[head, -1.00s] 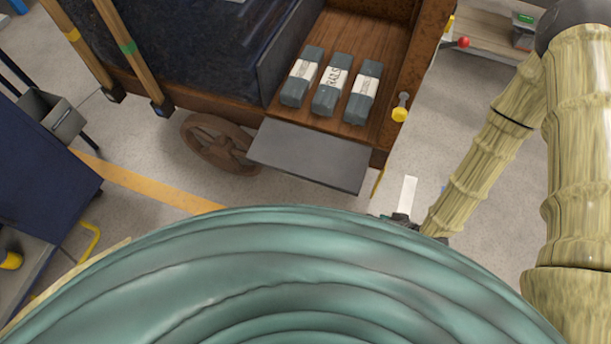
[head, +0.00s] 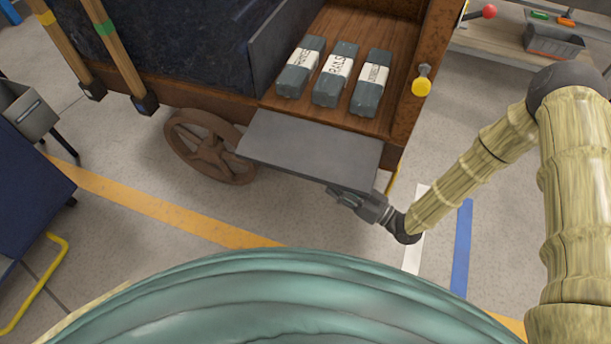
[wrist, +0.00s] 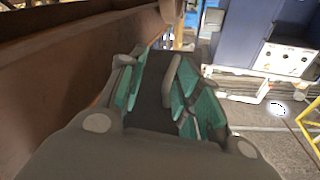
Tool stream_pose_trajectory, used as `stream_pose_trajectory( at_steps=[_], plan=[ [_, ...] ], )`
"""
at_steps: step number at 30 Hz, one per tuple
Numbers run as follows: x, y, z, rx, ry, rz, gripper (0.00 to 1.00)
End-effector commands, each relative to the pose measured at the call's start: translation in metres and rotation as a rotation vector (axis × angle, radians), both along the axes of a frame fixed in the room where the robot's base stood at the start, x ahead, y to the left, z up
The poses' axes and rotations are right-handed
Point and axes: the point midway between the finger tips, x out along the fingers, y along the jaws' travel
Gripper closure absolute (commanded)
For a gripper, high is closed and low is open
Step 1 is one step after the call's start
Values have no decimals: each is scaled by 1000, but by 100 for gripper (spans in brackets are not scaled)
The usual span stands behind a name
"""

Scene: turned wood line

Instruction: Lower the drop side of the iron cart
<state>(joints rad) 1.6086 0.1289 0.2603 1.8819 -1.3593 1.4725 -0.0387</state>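The iron cart (head: 405,110) has rusty brown sides and a wooden deck. Its drop side, a flat grey panel (head: 310,148), sticks outward from the front edge of the deck; its exact slope is hard to tell. My gripper (head: 348,199) is at the panel's outer right corner, low against or just under the edge, partly hidden by it; contact is unclear. In the wrist view my gripper (wrist: 160,95) has its teal fingers apart, with a dark grey shape between them that I cannot identify surely. A yellow-knobbed pin (head: 422,86) is on the cart's right post.
Several grey labelled bars, including one at the right (head: 371,84), lie on the deck. A rusty wheel (head: 210,146) is below the cart. A blue cabinet (head: 28,180) stands left. Open floor with orange and blue stripes lies in front and right.

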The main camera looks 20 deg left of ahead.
Motion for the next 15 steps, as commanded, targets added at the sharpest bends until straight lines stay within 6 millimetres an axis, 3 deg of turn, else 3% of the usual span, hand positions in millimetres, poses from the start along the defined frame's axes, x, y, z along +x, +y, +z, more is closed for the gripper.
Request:
stream_pose_trajectory(
  at_steps=[1, 9, 15],
  plan=[
    [2, 3, -11, 45, -39, 27, 66],
    [0, 7, -6, 220, -184, 154, 66],
    [0, 12, -1, 249, -208, 177, 66]
  ],
)
